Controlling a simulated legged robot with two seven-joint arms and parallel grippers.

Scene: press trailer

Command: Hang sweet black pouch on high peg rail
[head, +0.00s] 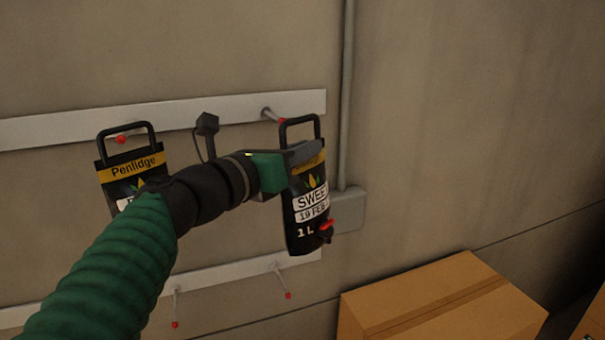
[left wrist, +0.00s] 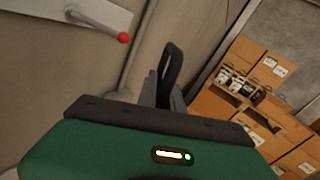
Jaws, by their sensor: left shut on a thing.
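The sweet black pouch (head: 306,215) has a yellow band, a white label reading "SWEE", a red spout low on its right and a black loop handle on top. My left gripper (head: 303,155) is shut on its upper part and holds it upright in front of the wall. The high peg rail (head: 60,128) is the upper pale strip, with a red-tipped peg (head: 272,114) just left of the pouch's handle. In the left wrist view the handle (left wrist: 172,65) stands right of and apart from a red-tipped peg (left wrist: 100,22). My right gripper is not in view.
Another black pouch, labelled Penlidge (head: 130,170), hangs at the rail's left peg. A lower rail (head: 235,276) has red-tipped pegs. A grey conduit and wall box (head: 348,210) stand right of the pouch. A cardboard box (head: 430,300) is at lower right; stacked boxes (left wrist: 245,60) show in the wrist view.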

